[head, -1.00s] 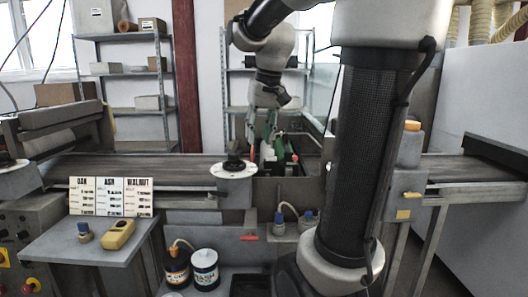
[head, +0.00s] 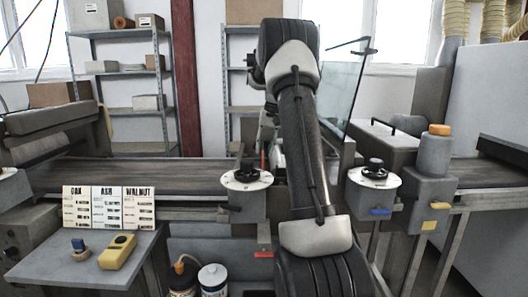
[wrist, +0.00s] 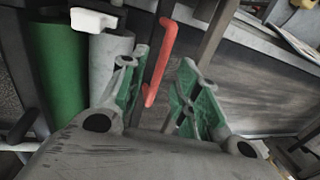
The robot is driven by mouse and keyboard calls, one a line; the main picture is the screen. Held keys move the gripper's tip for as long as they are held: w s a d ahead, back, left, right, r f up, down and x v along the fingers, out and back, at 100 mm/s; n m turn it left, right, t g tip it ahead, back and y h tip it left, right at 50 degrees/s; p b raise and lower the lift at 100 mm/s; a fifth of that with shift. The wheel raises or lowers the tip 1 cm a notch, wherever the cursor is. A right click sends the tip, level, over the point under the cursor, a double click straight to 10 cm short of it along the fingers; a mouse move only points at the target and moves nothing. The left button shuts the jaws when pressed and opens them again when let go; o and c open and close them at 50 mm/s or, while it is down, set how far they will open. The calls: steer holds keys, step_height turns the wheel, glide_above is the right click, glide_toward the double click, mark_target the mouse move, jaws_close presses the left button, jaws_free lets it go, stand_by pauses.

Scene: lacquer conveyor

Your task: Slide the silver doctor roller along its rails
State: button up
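The silver doctor roller (wrist: 110,62) shows in the wrist view as a smooth pale grey cylinder, upright in the picture. It lies beside a green roller (wrist: 62,70), with a white block at its upper end. My gripper (wrist: 165,57) is open, its green-padded fingers spread apart. The left finger overlaps the roller's right edge in the picture; I cannot tell whether they touch. A red bar-shaped handle (wrist: 161,58) shows between the fingers; no grip on it is visible. In the head view my arm hides the rollers and most of the gripper.
Dial posts stand left (head: 246,180) and right (head: 376,176) of my arm. A glass panel (head: 342,85) is tilted up behind. A conveyor belt (head: 130,172) runs left. A side table (head: 75,262) holds a yellow meter (head: 117,251) and cards marked OAK, ASH and WALNUT (head: 108,207).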

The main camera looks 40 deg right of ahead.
steer(key=shift+w+a+f, duration=0.1)
steer(key=shift+f, duration=0.7)
jaws_close()
steer(key=shift+a, duration=0.1)
steer(key=shift+w+a, duration=0.65)
steer(key=shift+a, duration=0.2)
steer(key=shift+w+a, duration=0.65)
steer(key=shift+a, duration=0.15)
